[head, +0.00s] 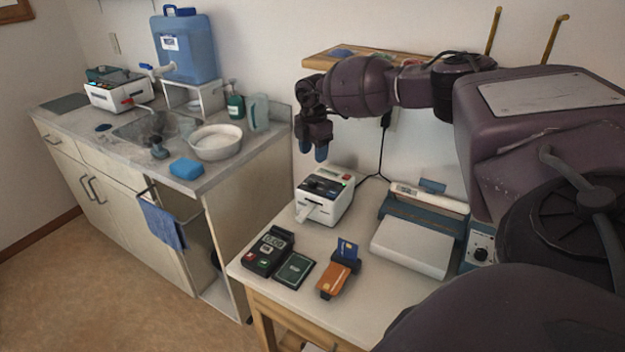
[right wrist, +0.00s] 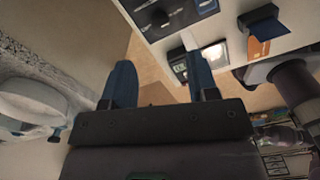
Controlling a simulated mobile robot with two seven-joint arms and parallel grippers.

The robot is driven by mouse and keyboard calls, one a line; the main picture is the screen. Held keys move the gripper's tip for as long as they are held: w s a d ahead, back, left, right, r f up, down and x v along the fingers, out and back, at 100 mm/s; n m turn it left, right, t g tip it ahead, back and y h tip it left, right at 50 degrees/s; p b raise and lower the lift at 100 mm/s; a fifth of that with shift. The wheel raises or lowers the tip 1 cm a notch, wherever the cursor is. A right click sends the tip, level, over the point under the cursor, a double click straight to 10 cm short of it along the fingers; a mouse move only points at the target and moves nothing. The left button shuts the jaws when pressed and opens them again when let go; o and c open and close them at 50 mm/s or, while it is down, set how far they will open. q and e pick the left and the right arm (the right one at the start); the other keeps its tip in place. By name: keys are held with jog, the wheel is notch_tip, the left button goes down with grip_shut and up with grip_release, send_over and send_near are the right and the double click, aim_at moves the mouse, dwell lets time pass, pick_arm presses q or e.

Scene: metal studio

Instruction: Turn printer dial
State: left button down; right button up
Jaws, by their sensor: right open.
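The white label printer (head: 325,196) with a dark top panel and a paper strip at its front stands on the small table. In the right wrist view, its panel (right wrist: 190,10) shows at the top, with a round black knob (right wrist: 158,17) that looks like the dial. My right gripper (head: 314,149) is open and empty, fingers pointing down, above the back left part of the printer and apart from it. In the right wrist view, its two blue fingers (right wrist: 161,85) are spread, with floor seen between them. My left gripper is not in view.
A payment terminal (head: 268,250), a dark box (head: 294,270) and a card reader with an orange card (head: 338,279) lie in front of the printer. A scale (head: 412,248) stands to its right.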

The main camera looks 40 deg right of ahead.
aim_at(313, 180)
notch_tip(313, 180, down, 8)
jog(key=shift+f+b, duration=0.2)
jog(key=shift+b, duration=0.35)
jog(key=shift+f, duration=0.55)
jog(key=shift+c, duration=0.2)
jog(key=c, duration=0.9)
